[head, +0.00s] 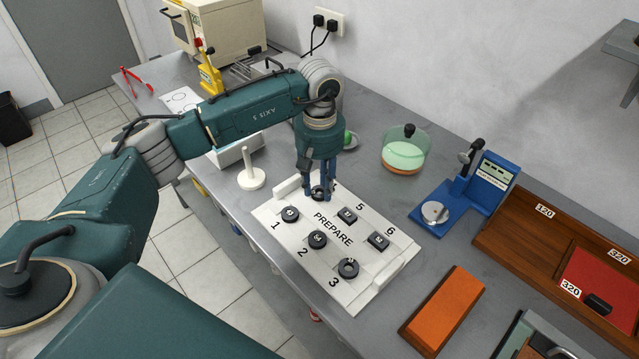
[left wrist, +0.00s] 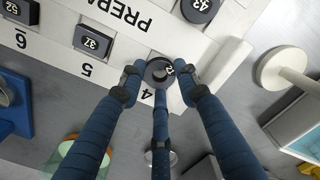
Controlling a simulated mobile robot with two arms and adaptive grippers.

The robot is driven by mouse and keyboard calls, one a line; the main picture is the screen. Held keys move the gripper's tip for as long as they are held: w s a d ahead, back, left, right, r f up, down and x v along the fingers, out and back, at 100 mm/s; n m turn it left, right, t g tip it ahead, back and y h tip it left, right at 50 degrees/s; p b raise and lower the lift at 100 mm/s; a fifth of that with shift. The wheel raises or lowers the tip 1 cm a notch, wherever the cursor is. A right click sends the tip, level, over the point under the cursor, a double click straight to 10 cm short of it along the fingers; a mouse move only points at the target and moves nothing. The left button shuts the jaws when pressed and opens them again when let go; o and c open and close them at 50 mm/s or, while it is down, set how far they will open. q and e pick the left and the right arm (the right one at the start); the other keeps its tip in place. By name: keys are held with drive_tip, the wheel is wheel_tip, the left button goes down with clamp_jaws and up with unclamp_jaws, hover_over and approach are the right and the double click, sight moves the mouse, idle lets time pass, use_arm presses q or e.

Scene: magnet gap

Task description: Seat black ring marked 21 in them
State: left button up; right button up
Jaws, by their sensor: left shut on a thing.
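A white tray (head: 343,285) lettered PREPARE holds several small black parts at numbered places. My left gripper (head: 320,193) points straight down at place 4, at the tray's far left corner. Its blue fingers are shut on a black ring (head: 318,191) there. In the left wrist view the fingers (left wrist: 160,80) close around the ring (left wrist: 157,72); its mark is partly covered and I cannot read it fully. It looks to be still at the tray surface. A round part marked 43 (left wrist: 200,8) and a square part marked 31 (left wrist: 95,41) sit nearby. My right gripper is out of view.
A white post on a round base (head: 251,178) stands left of the tray. A glass bowl with green contents (head: 405,152) and a blue stand with a metal disc (head: 468,190) are behind and right. An orange block (head: 443,308) and a wooden tray (head: 518,226) lie farther right.

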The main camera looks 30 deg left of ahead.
use_arm(q)
drive_tip(key=shift+f, duration=0.1)
drive_tip(key=o, duration=1.3)
drive_tip(key=shift+c, duration=0.2)
drive_tip(key=shift+c, duration=0.2)
drive_tip(key=c, duration=0.5)
drive_tip(key=shift+o, duration=0.2)
drive_tip(key=shift+r+p, duration=1.05)
drive_tip(key=shift+r, duration=1.2)
